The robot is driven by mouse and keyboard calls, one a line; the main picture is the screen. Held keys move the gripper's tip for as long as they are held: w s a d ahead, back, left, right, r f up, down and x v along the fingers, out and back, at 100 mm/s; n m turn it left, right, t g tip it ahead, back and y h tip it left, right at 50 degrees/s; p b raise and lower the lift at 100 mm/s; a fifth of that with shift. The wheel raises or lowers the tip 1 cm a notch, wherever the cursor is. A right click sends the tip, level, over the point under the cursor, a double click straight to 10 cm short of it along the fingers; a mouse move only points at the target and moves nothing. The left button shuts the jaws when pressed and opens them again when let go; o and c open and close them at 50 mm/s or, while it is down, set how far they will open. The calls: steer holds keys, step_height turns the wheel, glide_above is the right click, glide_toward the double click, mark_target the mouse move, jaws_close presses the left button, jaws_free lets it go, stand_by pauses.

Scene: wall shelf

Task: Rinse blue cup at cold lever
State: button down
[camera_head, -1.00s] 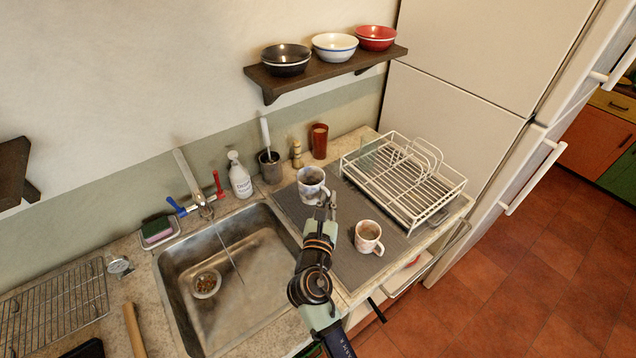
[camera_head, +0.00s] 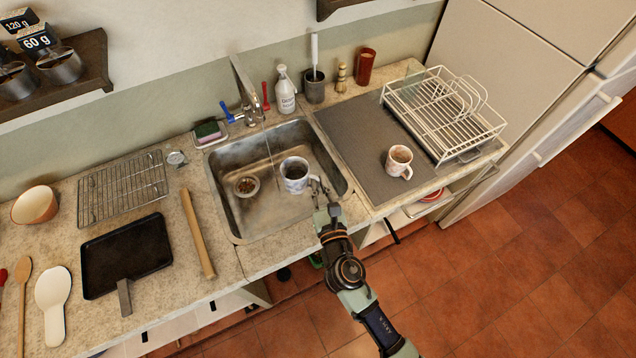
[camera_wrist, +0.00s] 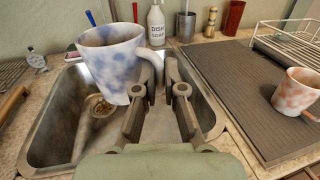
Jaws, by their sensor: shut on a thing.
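The blue cup (camera_head: 294,175), white with blue blotches, is held upright above the right part of the sink (camera_head: 240,218). My gripper (camera_head: 318,187) is shut on its handle; in the wrist view my gripper (camera_wrist: 176,82) is to the right of the cup (camera_wrist: 112,62). The tap (camera_head: 250,100) at the sink's back has a blue lever (camera_head: 227,112) on its left and a red lever (camera_head: 265,95) on its right. A thin line, apparently a water stream, falls from the spout; the cup is right of it.
A reddish-patterned cup (camera_head: 399,162) stands on the dark mat (camera_head: 350,140) near the dish rack (camera_head: 445,115). A soap bottle (camera_head: 286,92) stands right of the tap, a sponge holder (camera_head: 210,134) left. A drain strainer (camera_head: 246,187) lies in the sink.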

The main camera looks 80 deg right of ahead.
steer(key=w+d+f+b, duration=0.2)
steer(key=w+d+b, duration=0.2)
steer(key=w+d, duration=0.5)
steer(key=shift+d+f, duration=0.35)
steer(key=shift+d, duration=0.3)
